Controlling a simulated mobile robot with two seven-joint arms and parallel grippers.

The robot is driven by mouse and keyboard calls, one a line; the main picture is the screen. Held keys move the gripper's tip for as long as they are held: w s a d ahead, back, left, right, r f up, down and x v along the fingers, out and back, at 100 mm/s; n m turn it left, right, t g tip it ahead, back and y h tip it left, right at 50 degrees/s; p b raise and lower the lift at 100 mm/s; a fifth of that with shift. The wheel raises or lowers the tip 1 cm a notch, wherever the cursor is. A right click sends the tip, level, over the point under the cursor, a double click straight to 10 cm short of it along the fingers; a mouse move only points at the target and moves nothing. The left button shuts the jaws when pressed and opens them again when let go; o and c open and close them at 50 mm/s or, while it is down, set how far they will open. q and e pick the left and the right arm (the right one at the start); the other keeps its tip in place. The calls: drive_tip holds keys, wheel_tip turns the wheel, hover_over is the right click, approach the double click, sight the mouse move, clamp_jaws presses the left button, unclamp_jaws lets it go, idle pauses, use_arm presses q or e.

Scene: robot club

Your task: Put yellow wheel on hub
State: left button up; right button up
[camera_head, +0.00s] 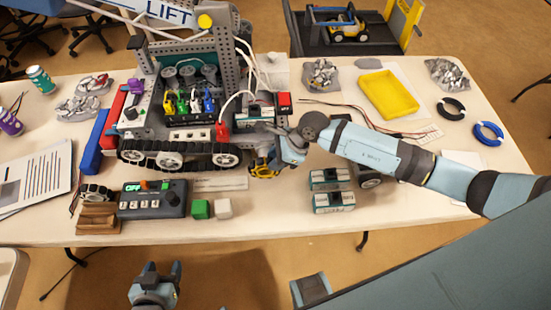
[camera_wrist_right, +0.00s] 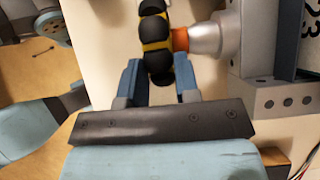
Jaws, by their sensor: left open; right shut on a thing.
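The yellow wheel (camera_head: 263,169), with black tread blocks, is held upright by my right gripper (camera_head: 280,158) at the right end of the tracked robot (camera_head: 185,152). In the right wrist view the wheel (camera_wrist_right: 155,38) stands between the two blue fingers of my right gripper (camera_wrist_right: 158,82). A silver hub (camera_wrist_right: 212,38) with an orange tip (camera_wrist_right: 180,40) points at the wheel's side. The tip meets or nearly meets the wheel; I cannot tell whether it is inside it. My left gripper (camera_head: 157,283) is open and empty, below the table's front edge.
The controller box (camera_head: 150,200) stands front left, beside green (camera_head: 200,209) and white (camera_head: 223,208) cubes. Two teal-and-grey modules (camera_head: 332,200) lie right of centre. A yellow tray (camera_head: 388,94) is at the back right. The table's front right is mostly clear.

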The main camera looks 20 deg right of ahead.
sight(267, 151)
drive_tip(key=shift+w+d+b, duration=0.25)
drive_tip(key=shift+w+b, duration=0.3)
drive_tip(key=shift+w, duration=0.2)
drive_tip(key=shift+w+d+b, duration=0.2)
drive_tip(key=shift+w+b, duration=0.3)
drive_tip(key=shift+w, duration=0.3)
drive_tip(key=shift+w+d+b, duration=0.25)
drive_tip(key=shift+w+b, duration=0.3)
drive_tip(key=shift+w, duration=0.2)
idle(1.6)
drive_tip(key=o, duration=1)
drive_tip(key=shift+r, duration=0.1)
drive_tip(key=shift+c, duration=0.2)
drive_tip(key=shift+r, duration=0.1)
drive_tip(key=shift+w+d, duration=0.1)
drive_tip(key=shift+r, duration=0.1)
